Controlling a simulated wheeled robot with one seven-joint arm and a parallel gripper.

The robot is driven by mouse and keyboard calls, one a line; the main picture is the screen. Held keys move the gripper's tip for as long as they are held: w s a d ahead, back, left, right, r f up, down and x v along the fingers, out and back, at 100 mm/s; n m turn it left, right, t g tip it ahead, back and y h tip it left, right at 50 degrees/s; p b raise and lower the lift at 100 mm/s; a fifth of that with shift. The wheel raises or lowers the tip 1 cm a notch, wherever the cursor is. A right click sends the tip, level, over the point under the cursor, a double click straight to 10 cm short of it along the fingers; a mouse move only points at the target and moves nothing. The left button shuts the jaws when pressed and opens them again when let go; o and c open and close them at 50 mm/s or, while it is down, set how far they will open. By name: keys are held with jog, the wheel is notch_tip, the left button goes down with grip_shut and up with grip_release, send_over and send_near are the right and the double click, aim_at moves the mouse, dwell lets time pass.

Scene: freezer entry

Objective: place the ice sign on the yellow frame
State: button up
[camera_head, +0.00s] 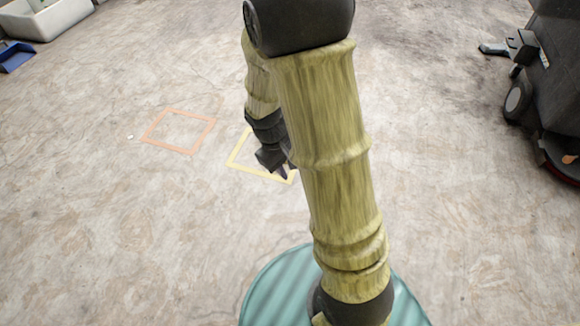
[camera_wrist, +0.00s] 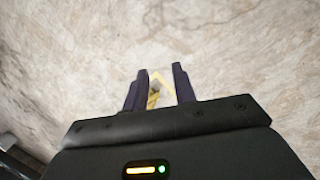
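The yellow frame (camera_head: 236,162) is a thin square outline flat on the floor, left of my arm in the head view. My gripper (camera_head: 284,172) points down over its right part and hides some of it. In the wrist view the fingers (camera_wrist: 158,84) stand apart, with a small pale panel with a yellow triangular mark, which looks like the ice sign (camera_wrist: 160,74), filling the gap between them. My gripper appears shut on it. The sign cannot be made out in the head view, and its height above the floor is unclear.
An orange frame (camera_head: 149,141) lies on the floor left of the yellow one. A dark wheeled machine (camera_head: 555,95) stands at the right. A white tub (camera_head: 55,20) and a blue object (camera_head: 15,57) are at the far left. The floor around the frames is mostly clear.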

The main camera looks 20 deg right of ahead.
jog(key=s+a+r+m+t+y, duration=0.1)
jog(key=s+r+m+t+y, duration=0.1)
jog(key=r, duration=0.5)
jog(key=s+m+t, duration=0.1)
jog(key=s+m, duration=0.1)
jog(key=s, duration=0.1)
jog(key=shift+s+a+r+y, duration=0.3)
jog(key=shift+s+y, duration=0.05)
jog(key=shift+y, duration=0.05)
jog(key=shift+r, duration=0.1)
jog(key=w+p+v, duration=0.2)
jog(key=p+v, duration=0.7)
jog(key=p, duration=0.1)
jog(key=w+r+p+v, duration=0.1)
jog(key=w+p+v, duration=0.1)
jog(key=p+v, duration=0.8)
jog(key=shift+r, duration=0.15)
